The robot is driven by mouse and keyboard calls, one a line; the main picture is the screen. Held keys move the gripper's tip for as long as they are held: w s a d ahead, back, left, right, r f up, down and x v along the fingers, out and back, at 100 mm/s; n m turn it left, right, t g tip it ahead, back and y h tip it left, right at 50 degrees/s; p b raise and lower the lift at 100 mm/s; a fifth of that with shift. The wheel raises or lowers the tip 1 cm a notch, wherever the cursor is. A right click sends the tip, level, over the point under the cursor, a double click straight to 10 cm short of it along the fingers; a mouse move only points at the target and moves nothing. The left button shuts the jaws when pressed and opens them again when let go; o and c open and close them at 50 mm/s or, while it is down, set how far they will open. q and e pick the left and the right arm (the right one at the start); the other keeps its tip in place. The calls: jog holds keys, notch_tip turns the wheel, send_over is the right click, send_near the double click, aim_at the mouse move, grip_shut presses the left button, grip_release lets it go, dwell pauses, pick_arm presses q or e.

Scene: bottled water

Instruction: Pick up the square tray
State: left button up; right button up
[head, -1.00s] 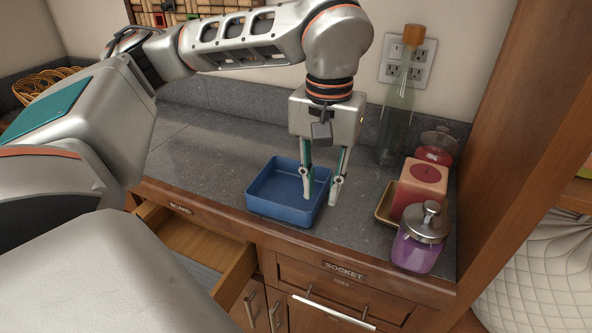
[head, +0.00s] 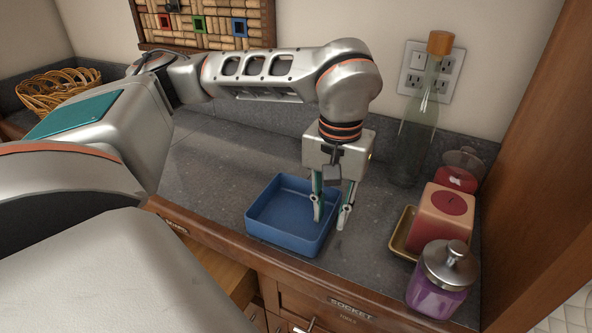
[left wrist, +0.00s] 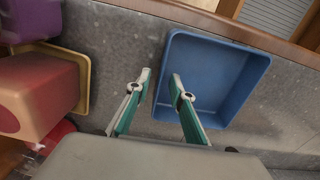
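The square tray (head: 285,237) is blue, shallow and empty, and sits upright on the grey counter. It also shows in the left wrist view (left wrist: 210,78). My left gripper (head: 330,223) points down at the tray's right side in the head view. Its two fingers are apart, one over the tray's inside and one outside, with the wall between them. The left wrist view shows the same fingertips (left wrist: 158,78) on either side of the wall, with gaps visible. I cannot tell how far down the wall they reach. My right gripper is not in view.
To the right stand a pink block-shaped container (head: 440,218) on a yellowish dish (head: 402,236), a purple jar (head: 436,290) and a tall glass bottle (head: 416,125). A drawer (head: 222,270) below the counter is open. The counter left of the tray is clear.

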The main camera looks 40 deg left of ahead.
pick_arm(q)
jog(key=shift+f, duration=0.7)
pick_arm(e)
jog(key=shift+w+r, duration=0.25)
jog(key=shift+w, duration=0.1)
pick_arm(q)
grip_shut()
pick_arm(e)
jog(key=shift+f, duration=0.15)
